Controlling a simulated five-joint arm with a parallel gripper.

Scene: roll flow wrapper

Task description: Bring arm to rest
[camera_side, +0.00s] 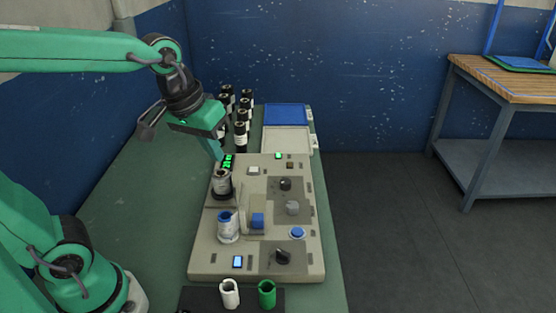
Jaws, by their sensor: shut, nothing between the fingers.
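My green arm reaches in from the left over the bench. My gripper (217,155) points down and is shut, with nothing held. Its tip is just above the dark-topped roll (222,184) on the beige control panel (205,263). I cannot tell whether the tip touches the roll. A second roll, white with a blue top (228,227), stands upright nearer the front of the panel. Part of the green lit display (228,160) shows behind the gripper tip.
A blue tray (287,114) and a pale tray (287,139) lie at the back. A white cup (229,293) and a green cup (267,293) stand at the front. A wooden side table (505,82) is far right.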

